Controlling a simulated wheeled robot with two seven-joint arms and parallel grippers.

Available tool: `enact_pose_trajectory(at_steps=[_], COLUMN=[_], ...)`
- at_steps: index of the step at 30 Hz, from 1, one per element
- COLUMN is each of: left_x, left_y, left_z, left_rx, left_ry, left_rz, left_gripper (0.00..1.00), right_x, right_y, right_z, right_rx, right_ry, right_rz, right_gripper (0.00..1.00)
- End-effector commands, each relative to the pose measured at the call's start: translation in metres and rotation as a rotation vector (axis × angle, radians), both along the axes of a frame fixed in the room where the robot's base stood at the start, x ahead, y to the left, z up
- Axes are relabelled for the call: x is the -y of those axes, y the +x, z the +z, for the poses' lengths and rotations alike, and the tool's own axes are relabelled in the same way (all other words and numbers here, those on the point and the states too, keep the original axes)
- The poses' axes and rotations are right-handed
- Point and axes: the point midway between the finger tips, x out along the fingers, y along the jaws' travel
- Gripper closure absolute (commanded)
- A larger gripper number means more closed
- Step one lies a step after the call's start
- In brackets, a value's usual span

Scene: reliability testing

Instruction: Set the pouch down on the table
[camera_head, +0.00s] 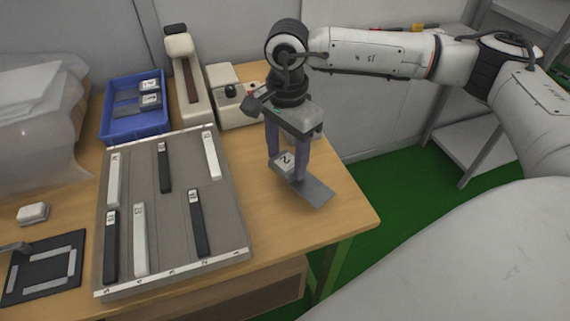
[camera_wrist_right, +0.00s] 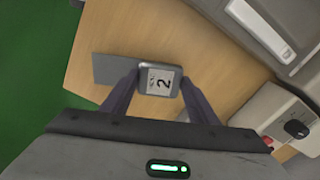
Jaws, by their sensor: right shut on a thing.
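The pouch (camera_head: 314,192) is a flat grey piece with a white label marked "2". My right gripper (camera_head: 285,166) points down and is shut on its labelled end, over the right part of the wooden table (camera_head: 345,217). The pouch's plain grey end sticks out towards the table's right edge. In the right wrist view the pouch (camera_wrist_right: 114,69) shows between the fingertips of my right gripper (camera_wrist_right: 155,84), with its label facing the camera. I cannot tell whether the pouch touches the table.
A grey tray (camera_head: 180,225) with several black and white strips lies left of the pouch. Behind it are a blue bin (camera_head: 133,118) with labelled grey pieces and a beige device (camera_head: 228,88). Bare wood lies around the pouch. The table's edge is close on the right.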

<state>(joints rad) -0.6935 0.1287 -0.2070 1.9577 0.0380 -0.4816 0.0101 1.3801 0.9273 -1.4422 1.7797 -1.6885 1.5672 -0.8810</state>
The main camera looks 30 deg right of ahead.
Motion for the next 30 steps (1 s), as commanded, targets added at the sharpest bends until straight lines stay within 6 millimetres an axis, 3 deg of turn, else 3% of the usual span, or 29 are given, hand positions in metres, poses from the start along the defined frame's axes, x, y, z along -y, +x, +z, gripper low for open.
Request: enact_pose_trajectory(at_steps=[7,17,18,21,30], left_x=[0.0,0.0,0.0,0.0,0.0], left_y=[0.009,0.011,0.011,0.009,0.006], left_z=[0.007,0.006,0.006,0.006,0.006], left_rx=[0.02,0.026,0.025,0.023,0.015], left_ry=[-0.001,-0.002,-0.001,-0.002,-0.001], left_rz=[-0.001,0.0,-0.001,0.0,0.0], left_gripper=[0.68,0.68,0.68,0.68,0.68], right_x=[0.0,0.0,0.0,0.0,0.0], right_y=[-0.001,0.0,0.0,0.0,0.0], right_z=[-0.032,-0.037,-0.036,-0.036,-0.034], right_rx=[-0.003,-0.001,-0.001,-0.001,-0.001], right_ry=[-0.001,-0.001,0.0,-0.001,-0.001], right_rz=[0.0,0.0,0.0,0.0,0.0], right_gripper=[0.68,0.68,0.43,0.27,0.27])
